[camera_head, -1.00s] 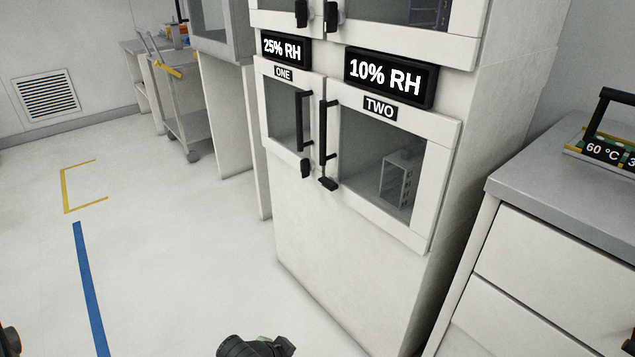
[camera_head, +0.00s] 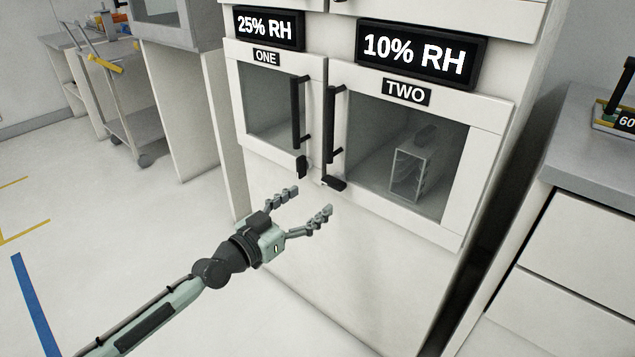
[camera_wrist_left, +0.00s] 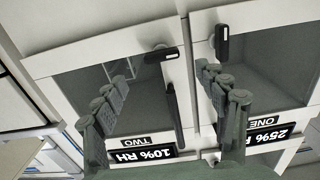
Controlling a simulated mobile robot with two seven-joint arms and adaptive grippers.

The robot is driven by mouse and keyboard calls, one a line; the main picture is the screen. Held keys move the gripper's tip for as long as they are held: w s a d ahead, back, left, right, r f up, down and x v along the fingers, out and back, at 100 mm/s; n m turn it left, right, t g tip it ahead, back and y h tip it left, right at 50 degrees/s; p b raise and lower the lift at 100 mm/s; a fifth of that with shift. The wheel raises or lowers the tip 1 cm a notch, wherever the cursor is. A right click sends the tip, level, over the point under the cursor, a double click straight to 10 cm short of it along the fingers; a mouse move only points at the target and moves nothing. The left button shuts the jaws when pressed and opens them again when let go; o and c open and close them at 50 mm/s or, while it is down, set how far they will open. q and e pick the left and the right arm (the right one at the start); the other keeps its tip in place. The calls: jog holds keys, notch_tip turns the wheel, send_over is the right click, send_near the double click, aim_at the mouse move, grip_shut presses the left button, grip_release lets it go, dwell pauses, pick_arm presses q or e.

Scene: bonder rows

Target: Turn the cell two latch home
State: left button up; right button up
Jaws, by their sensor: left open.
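The cell two latch (camera_head: 334,183) is a small black lever at the lower left corner of the TWO door (camera_head: 440,226). It lies nearly sideways, while the cell one latch (camera_head: 302,167) beside it hangs upright. In the left wrist view, which is upside down, the cell two latch (camera_wrist_left: 161,53) shows sideways between my spread fingers. My left gripper (camera_head: 312,200) is open and empty, its fingertips just below and in front of the two latches. I cannot tell the exact gap. My right gripper is not in view.
Black upright handles stand above the latches, on the ONE door (camera_head: 296,112) and the TWO door (camera_head: 328,125). A rack (camera_head: 407,170) sits behind the TWO glass. A grey-topped counter (camera_head: 590,150) stands at right.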

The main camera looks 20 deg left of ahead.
aim_at(330, 184)
pick_arm(q)
jog(key=x, duration=0.7)
jog(key=shift+w+d+r, duration=0.1)
jog(key=shift+w, duration=0.3)
jog(key=c, duration=1.1)
